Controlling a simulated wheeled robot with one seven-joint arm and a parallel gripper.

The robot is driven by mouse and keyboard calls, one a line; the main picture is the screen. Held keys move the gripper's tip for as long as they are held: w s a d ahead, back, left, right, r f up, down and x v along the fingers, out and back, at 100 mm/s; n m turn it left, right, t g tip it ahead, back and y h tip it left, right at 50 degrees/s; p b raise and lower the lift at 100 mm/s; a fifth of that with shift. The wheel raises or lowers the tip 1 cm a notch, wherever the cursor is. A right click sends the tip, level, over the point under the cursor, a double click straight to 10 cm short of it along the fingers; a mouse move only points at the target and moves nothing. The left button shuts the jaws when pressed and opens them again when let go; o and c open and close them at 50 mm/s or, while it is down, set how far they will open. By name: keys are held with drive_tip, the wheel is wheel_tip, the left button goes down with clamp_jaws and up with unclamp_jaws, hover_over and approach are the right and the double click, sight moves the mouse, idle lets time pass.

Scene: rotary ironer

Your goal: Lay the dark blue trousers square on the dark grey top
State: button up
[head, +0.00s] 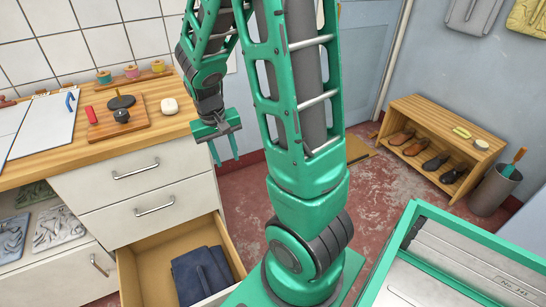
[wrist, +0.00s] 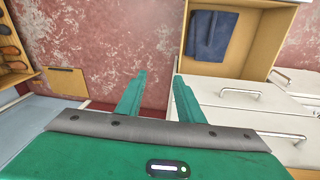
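The dark blue trousers (head: 200,272) lie folded in the open lower drawer (head: 130,283) of the white cabinet. They also show in the wrist view (wrist: 212,36), at the top right inside the drawer. My gripper (head: 227,160) hangs to the right of the cabinet, apart from the drawer and the trousers. Its two green fingers stand apart with nothing between them, as the wrist view (wrist: 160,76) shows. I cannot make out the dark grey top in either view.
The wooden counter (head: 75,143) carries a board with several small items and a white pad. A shoe rack (head: 452,125) and a grey bin (head: 494,190) stand at the right. Two upper drawers are shut.

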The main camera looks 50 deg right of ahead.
drive_tip(key=s+a+r+y, duration=0.1)
drive_tip(key=s+r, duration=0.4)
drive_tip(key=s, duration=0.5)
drive_tip(key=s+r+y, duration=0.1)
drive_tip(key=s+r, duration=0.5)
drive_tip(key=s, duration=0.4)
drive_tip(key=shift+s+a+r+m, duration=0.25)
drive_tip(key=shift+s+a+m, duration=0.1)
drive_tip(key=shift+m, duration=0.05)
